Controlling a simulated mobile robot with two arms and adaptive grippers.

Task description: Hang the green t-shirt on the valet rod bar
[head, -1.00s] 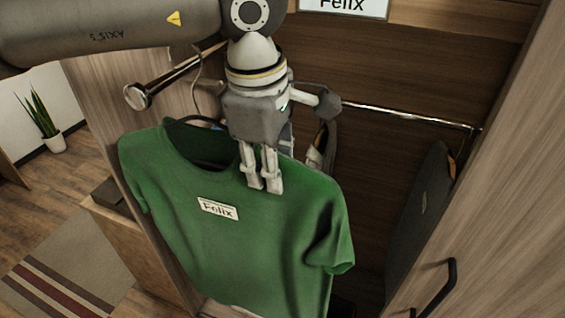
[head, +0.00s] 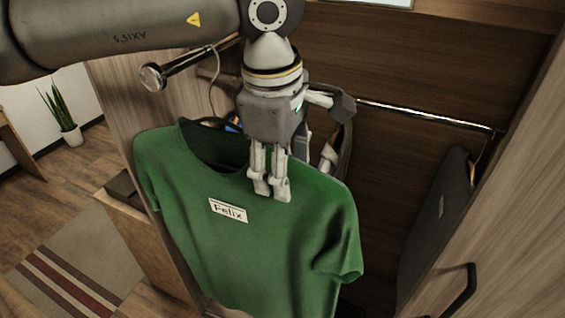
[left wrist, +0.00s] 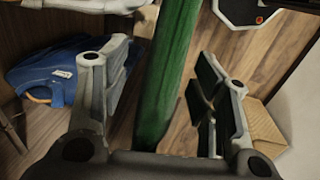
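The green t-shirt (head: 285,245) hangs on a dark hanger, with a "Felix" label on its chest. The hanger's thin hook (head: 212,88) rises to the valet rod bar (head: 188,63), a short metal rod with a round end knob. The hook's top appears to meet the rod, but I cannot tell whether it rests on it. My left gripper (head: 297,178) straddles the shirt near the shoulder, one side in front and one behind. In the left wrist view, its fingers (left wrist: 160,100) stand apart, with gaps beside the green cloth. My right gripper is not in view.
A long closet rail (head: 425,115) runs behind to the right, with a dark garment (head: 435,220) hanging near its end. A door handle (head: 460,298) is at lower right.

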